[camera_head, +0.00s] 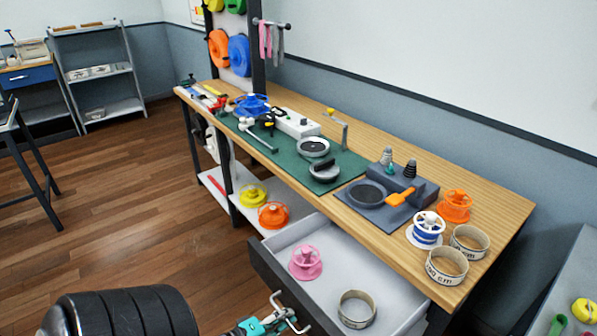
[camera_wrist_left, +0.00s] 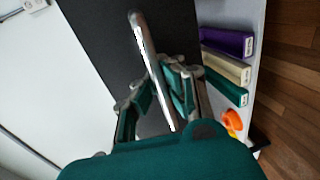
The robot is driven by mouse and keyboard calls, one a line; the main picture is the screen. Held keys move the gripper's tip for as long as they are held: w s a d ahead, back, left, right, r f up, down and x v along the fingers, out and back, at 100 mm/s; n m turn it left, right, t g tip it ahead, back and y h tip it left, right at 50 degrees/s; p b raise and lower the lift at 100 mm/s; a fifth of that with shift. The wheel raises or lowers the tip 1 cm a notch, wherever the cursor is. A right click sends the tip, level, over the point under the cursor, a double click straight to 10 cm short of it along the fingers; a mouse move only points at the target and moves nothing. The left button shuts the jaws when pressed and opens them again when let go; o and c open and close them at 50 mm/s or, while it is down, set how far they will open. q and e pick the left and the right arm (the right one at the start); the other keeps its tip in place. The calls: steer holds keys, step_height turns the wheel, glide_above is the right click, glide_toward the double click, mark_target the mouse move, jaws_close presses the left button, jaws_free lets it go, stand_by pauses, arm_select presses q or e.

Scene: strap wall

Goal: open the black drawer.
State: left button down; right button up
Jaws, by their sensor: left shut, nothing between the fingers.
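The black drawer (camera_head: 276,283) under the near end of the workbench stands pulled out, its grey inside showing. A pink spool (camera_head: 306,262) and a tape ring (camera_head: 356,309) lie in it. In the left wrist view the dark drawer front (camera_wrist_left: 97,50) carries a silver bar handle (camera_wrist_left: 146,48). My left gripper (camera_wrist_left: 160,92), teal and grey, is shut with nothing held, right at the handle; the bar crosses the fingers, and contact is unclear. In the head view this gripper (camera_head: 276,319) shows at the bottom edge, partly cut off. My right gripper is not seen.
The wooden benchtop (camera_head: 480,205) holds tools, a green mat (camera_head: 265,150), spools and tape rings. A lower shelf (camera_head: 222,183) holds yellow and orange spools. Purple, cream and teal boxes (camera_wrist_left: 228,43) stand beside the drawer front. Open wood floor (camera_head: 100,205) lies left of the bench.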

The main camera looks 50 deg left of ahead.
arm_select(q)
steer(key=shift+s+a, duration=0.1)
steer(key=shift+s, duration=0.35)
steer(key=c, duration=2)
jaws_free()
steer(key=o, duration=0.6)
steer(key=v, duration=1.2)
